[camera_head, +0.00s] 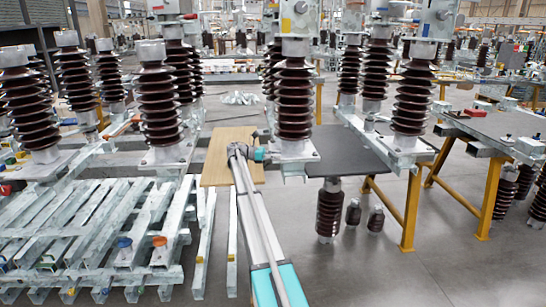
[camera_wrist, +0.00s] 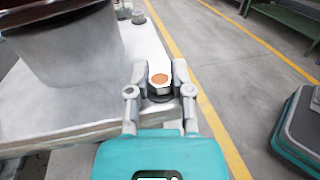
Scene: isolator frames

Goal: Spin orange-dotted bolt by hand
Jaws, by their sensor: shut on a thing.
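The orange-dotted bolt (camera_wrist: 159,80) shows in the wrist view, its head marked with an orange dot, near the edge of a light metal base plate (camera_wrist: 60,110). My gripper (camera_wrist: 159,88) has its two fingers on either side of the bolt head and is shut on it. In the head view my arm reaches forward to the base of a brown ribbed insulator (camera_head: 294,95), and my gripper (camera_head: 266,148) is small there. The bolt cannot be made out in the head view.
In the wrist view a large grey cylinder (camera_wrist: 65,50) stands on the plate at left, and another bolt (camera_wrist: 138,17) sits farther back. In the head view galvanised steel beams (camera_head: 90,230) lie at left. A yellow-legged table (camera_head: 410,210) stands at right. Grey floor is open at front right.

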